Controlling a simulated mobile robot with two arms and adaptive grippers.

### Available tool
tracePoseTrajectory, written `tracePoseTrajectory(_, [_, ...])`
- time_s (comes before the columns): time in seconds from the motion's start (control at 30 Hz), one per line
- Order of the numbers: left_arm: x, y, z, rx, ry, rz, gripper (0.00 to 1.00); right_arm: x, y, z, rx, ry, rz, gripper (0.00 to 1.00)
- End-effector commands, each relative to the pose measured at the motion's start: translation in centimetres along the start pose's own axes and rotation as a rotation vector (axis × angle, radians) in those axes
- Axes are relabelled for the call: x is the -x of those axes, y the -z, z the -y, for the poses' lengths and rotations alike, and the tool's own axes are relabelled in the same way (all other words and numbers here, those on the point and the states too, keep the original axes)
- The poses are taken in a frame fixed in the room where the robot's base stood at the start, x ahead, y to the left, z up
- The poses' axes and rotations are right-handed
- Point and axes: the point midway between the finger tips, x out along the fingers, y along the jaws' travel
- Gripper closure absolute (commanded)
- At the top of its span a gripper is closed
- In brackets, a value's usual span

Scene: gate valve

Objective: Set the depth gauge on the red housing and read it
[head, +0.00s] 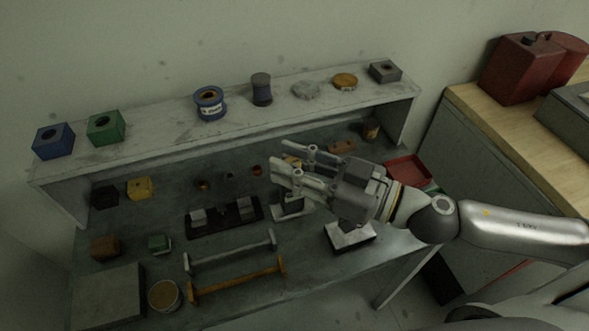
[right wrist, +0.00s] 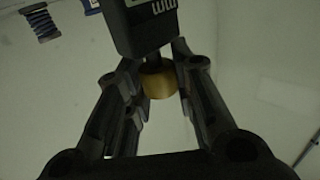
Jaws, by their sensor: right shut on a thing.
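My right gripper (head: 280,155) reaches in from the right above the bench, its fingers pointing left. In the right wrist view its fingers (right wrist: 161,75) close around a dark gauge body (right wrist: 146,22) with "mm" lettering. A brass-coloured round part (right wrist: 158,79) shows between the fingers; I cannot tell whether it belongs to the gauge. The gauge cannot be made out in the head view. I cannot identify the red housing for certain; a small reddish-brown block (head: 342,146) lies under the shelf. No gauge reading is legible. My left gripper is out of view.
A raised shelf (head: 160,129) carries a blue block (head: 54,140), a green block (head: 106,127), a blue spool (head: 210,103) and a grey block (head: 385,71). Below are a dark rack (head: 224,217), two bar handles (head: 236,280) and a red tray (head: 408,170). Red canisters (head: 520,70) stand right.

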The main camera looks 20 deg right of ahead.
Motion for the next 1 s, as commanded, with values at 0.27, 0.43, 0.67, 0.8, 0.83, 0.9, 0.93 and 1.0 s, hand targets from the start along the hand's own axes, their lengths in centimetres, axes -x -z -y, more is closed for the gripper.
tracePoseTrajectory(0.27, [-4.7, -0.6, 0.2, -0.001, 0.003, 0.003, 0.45, -0.8, -1.6, -2.1, 0.008, 0.001, -0.003, 1.0])
tracePoseTrajectory(0.43, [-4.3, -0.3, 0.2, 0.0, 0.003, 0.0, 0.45, -1.9, -2.1, -5.0, 0.001, -0.007, 0.0, 1.0])
tracePoseTrajectory(0.67, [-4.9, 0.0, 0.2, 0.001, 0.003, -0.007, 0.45, -3.5, -6.1, -8.9, -0.006, -0.004, 0.0, 1.0])
tracePoseTrajectory(0.8, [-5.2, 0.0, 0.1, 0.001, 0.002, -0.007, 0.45, -4.1, -7.8, -10.3, -0.003, -0.004, -0.001, 1.0])
tracePoseTrajectory(0.83, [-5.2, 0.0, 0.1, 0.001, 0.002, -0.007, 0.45, -4.1, -8.1, -10.5, -0.002, -0.003, -0.002, 1.0])
tracePoseTrajectory(0.9, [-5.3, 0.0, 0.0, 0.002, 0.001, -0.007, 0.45, -4.3, -8.4, -10.8, 0.0, -0.002, -0.001, 1.0])
tracePoseTrajectory(0.93, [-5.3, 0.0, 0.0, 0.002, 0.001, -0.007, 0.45, -4.3, -8.5, -10.9, 0.0, -0.002, -0.001, 1.0])
tracePoseTrajectory(1.0, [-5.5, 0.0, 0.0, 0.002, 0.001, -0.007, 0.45, -4.4, -9.0, -11.2, -0.003, -0.002, -0.001, 1.0])
